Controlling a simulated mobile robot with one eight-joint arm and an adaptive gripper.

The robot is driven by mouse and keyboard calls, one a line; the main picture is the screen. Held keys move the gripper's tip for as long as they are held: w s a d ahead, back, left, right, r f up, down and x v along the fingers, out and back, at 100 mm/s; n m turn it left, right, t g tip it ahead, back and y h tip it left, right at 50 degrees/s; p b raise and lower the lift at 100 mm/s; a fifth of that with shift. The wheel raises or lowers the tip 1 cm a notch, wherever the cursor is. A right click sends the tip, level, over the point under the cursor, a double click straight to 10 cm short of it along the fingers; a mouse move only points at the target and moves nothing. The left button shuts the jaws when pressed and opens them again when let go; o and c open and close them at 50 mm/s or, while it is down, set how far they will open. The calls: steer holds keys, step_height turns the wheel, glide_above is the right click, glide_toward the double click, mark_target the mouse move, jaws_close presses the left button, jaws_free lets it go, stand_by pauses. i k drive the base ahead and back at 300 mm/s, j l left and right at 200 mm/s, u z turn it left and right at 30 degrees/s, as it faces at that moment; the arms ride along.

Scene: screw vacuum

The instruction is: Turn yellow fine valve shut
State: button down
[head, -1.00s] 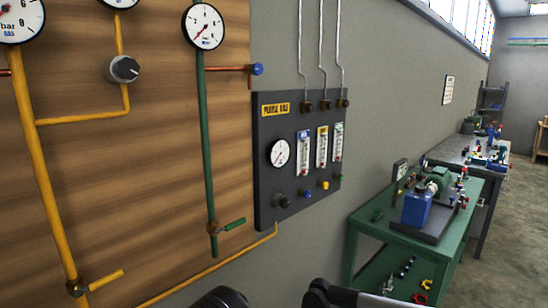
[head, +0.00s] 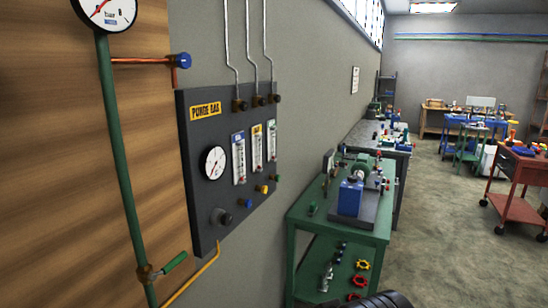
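A dark purge gas panel (head: 196,155) is mounted on the wall left of centre in the head view. It carries three flowmeters, and a row of small coloured knobs sits below them. The yellow knob (head: 263,189) is the middle one, between a blue knob (head: 247,203) and a green knob (head: 277,178). Its turn position is too small to tell. A yellow-topped flowmeter (head: 257,148) stands above it. My gripper's fingers are not in view; only a dark part of my own body shows at the bottom edge.
A green bench (head: 300,212) with a blue machine (head: 350,196) stands right of the panel. Red and yellow handwheels lie on its lower shelf. A red cart (head: 520,175) stands at the far right. Open floor (head: 440,230) lies between bench and cart.

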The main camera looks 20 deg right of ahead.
mark_target(265, 190)
steer(key=i+l+z, duration=0.7)
steer(key=i+l, duration=0.15)
steer(key=l, duration=0.1)
